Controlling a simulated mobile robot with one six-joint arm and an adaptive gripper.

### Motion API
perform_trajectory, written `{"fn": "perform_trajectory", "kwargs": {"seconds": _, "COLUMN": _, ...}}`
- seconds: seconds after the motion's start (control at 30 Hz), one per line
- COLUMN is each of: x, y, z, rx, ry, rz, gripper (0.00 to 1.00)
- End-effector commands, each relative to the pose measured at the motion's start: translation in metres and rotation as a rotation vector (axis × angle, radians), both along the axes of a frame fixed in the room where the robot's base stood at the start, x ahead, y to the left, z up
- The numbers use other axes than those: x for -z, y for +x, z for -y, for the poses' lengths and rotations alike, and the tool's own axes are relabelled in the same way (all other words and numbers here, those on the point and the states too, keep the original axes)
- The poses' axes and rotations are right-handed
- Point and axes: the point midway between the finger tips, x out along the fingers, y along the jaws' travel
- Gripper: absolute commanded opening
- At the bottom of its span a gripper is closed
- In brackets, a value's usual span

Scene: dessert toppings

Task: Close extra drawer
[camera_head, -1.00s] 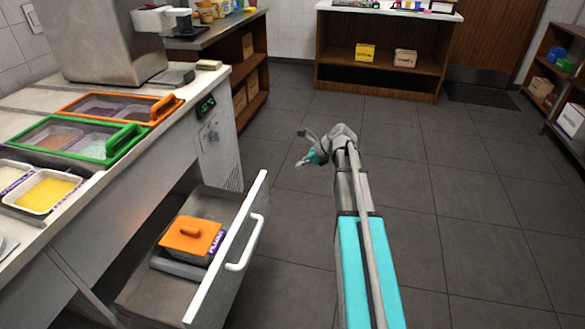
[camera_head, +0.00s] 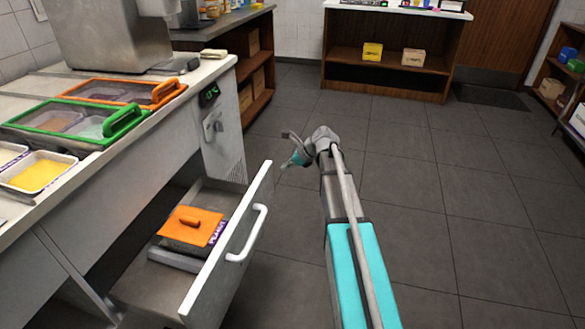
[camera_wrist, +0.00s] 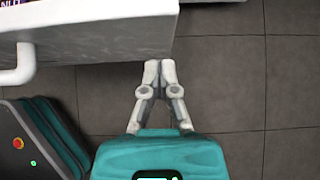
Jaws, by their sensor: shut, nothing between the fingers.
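The extra drawer (camera_head: 232,239) stands pulled out from the counter at the lower left in the head view. Its white front has a white bar handle (camera_head: 249,233). A container with an orange lid (camera_head: 192,226) sits inside it. My gripper (camera_head: 287,149) is beyond the far end of the drawer front, to its right, over open floor. In the wrist view my gripper (camera_wrist: 159,64) is shut and empty, with its tips close to the drawer front (camera_wrist: 105,38). The handle (camera_wrist: 14,64) shows at the left there. I cannot tell whether the tips touch the drawer.
The counter holds orange-lidded (camera_head: 125,91) and green-lidded (camera_head: 75,122) topping bins and a tray of yellow topping (camera_head: 40,176). Wooden shelves (camera_head: 392,52) stand along the back. The tiled floor (camera_head: 450,200) right of the drawer is clear.

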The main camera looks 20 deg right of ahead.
Motion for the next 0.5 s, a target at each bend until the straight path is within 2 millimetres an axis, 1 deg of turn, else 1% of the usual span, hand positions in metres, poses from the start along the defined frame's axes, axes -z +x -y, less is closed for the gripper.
{"fn": "perform_trajectory", "kwargs": {"seconds": 0.03, "x": -0.002, "y": 0.006, "z": -0.006, "rx": -0.001, "ry": 0.0, "rz": 0.0, "gripper": 0.0}}
{"fn": "perform_trajectory", "kwargs": {"seconds": 0.1, "x": -0.002, "y": 0.01, "z": -0.013, "rx": -0.002, "ry": 0.0, "rz": 0.001, "gripper": 0.0}}
{"fn": "perform_trajectory", "kwargs": {"seconds": 0.2, "x": -0.002, "y": 0.015, "z": -0.02, "rx": -0.001, "ry": -0.001, "rz": 0.001, "gripper": 0.0}}
{"fn": "perform_trajectory", "kwargs": {"seconds": 0.33, "x": -0.002, "y": 0.019, "z": -0.025, "rx": -0.001, "ry": 0.0, "rz": 0.0, "gripper": 0.0}}
{"fn": "perform_trajectory", "kwargs": {"seconds": 0.5, "x": -0.002, "y": 0.02, "z": -0.027, "rx": -0.001, "ry": 0.0, "rz": -0.001, "gripper": 0.0}}
